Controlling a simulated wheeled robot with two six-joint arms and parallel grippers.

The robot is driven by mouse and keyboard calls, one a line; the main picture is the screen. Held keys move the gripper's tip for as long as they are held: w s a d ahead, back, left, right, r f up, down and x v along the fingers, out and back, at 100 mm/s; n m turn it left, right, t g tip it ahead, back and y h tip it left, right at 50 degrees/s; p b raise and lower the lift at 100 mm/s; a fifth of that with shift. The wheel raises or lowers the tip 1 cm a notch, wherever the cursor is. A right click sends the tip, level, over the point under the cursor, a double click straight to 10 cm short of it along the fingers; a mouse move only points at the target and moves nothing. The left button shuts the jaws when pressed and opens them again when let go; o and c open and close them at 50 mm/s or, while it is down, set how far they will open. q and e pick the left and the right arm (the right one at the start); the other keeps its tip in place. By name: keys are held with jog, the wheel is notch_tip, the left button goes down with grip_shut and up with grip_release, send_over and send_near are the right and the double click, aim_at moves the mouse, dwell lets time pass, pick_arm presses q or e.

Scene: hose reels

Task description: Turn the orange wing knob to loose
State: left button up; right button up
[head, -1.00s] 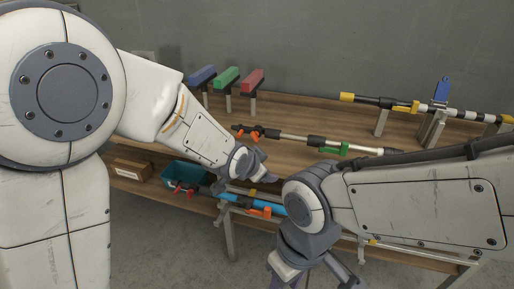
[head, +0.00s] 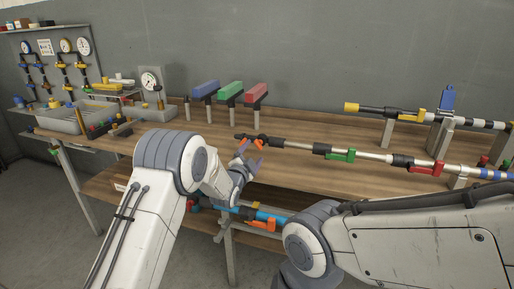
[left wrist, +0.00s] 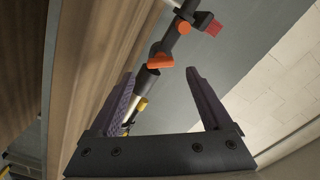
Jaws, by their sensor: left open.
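An orange wing knob (head: 260,140) sits near the left end of the upper pole (head: 305,147), which runs along the front of the workbench. My left gripper (head: 250,152) is open and empty, just in front of and below this knob. In the left wrist view the open jaws (left wrist: 161,76) point at an orange piece (left wrist: 161,62) on a dark fitting, just beyond the fingertips and apart from them. A second orange piece shows farther along; I cannot tell whether both belong to one knob. My right arm crosses the lower right, its gripper out of the picture.
Green (head: 340,155) and red (head: 427,167) clamps sit on the same pole. Blue, green and red T-shaped stands (head: 256,92) rise behind. A blue pole with another orange part (head: 264,223) lies below. Gauges and a grey tray (head: 78,118) are at the left.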

aim_at(257, 146)
pick_arm(q)
jog(key=shift+x, duration=2.45)
